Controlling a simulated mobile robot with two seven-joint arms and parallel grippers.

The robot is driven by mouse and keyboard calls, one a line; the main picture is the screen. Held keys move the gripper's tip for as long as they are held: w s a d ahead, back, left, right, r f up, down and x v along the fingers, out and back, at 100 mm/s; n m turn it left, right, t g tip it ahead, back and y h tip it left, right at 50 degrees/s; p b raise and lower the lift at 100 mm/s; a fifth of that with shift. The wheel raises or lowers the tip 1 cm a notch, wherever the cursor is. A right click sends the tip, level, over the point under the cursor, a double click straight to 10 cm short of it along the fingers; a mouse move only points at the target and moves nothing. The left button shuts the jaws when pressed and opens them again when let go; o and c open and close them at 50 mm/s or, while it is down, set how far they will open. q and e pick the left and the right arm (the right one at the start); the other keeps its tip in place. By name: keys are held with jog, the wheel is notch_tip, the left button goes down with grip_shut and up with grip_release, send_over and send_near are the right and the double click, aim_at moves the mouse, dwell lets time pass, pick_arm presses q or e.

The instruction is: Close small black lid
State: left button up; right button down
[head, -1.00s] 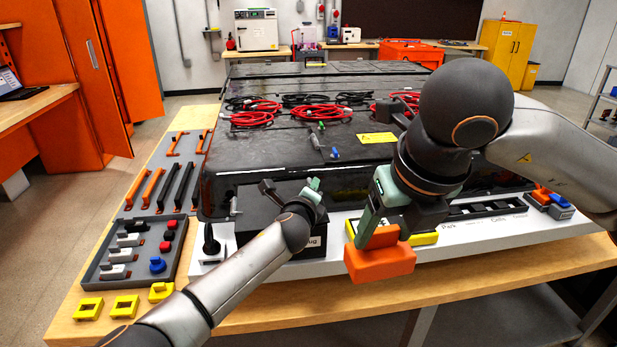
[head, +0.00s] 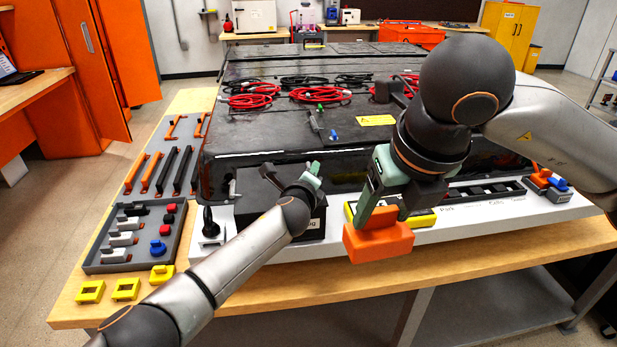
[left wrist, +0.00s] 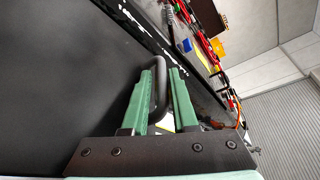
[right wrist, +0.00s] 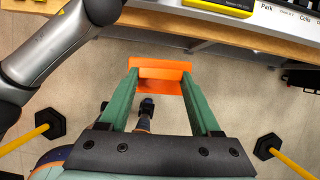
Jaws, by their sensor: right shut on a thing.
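A small black box (head: 257,214) with a dark lid stands on the white board at the table's front, its label partly hidden by my left arm. My left gripper (head: 313,176) is at the box's right rear. In the left wrist view its green fingers (left wrist: 161,95) are open, with a black loop handle (left wrist: 157,68) reaching between them beside a broad dark panel. I cannot tell whether they touch the handle. My right gripper (head: 378,205) is shut on an orange block (head: 378,243), held in front of the board; the block also shows in the right wrist view (right wrist: 160,75).
A large black battery pack (head: 270,135) with red and black cables fills the middle. A grey tray (head: 100,263) of small parts and yellow frames (head: 126,289) lie at left. A yellow-black case (head: 422,218) sits behind the orange block.

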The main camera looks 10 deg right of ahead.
pick_arm(q)
jog(key=shift+p+v, duration=0.7)
jog(key=shift+v, duration=0.4)
pick_arm(e)
jog(key=shift+r, duration=0.75)
jog(key=shift+r+p, duration=0.5)
pick_arm(q)
jog(key=v, duration=0.9)
jog(key=shift+s, duration=0.35)
jog(key=shift+a+r, duration=0.1)
jog(key=shift+a, duration=0.05)
jog(key=shift+s, duration=0.1)
